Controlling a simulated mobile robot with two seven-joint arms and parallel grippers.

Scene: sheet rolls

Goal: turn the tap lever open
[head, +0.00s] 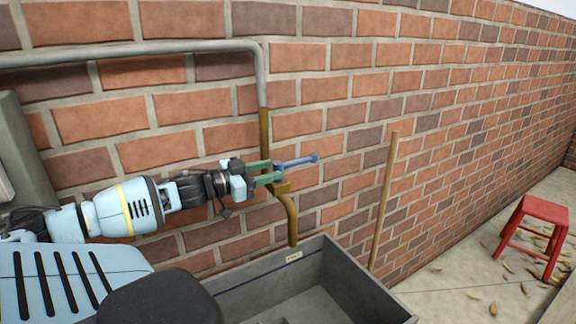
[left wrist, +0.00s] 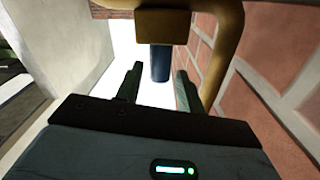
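The tap (head: 289,205) is a brass pipe with a curved spout on the brick wall. Its blue lever (head: 300,161) sticks out to the right in the head view, roughly level. My left gripper (head: 275,171) reaches in from the left, its two green fingers apart at the tap end of the lever. In the left wrist view the fingers (left wrist: 158,78) are open, with the blue lever (left wrist: 160,62) lined up between them near the tips and the brass tap body (left wrist: 162,25) above. Whether a finger touches the lever I cannot tell. My right gripper is not in view.
A grey basin (head: 345,290) stands below the spout. A wooden pole (head: 384,200) leans on the wall to the right. A grey pipe (head: 150,47) runs along the wall above my left arm. A red stool (head: 540,212) stands far right, with scattered leaf-like bits on the floor.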

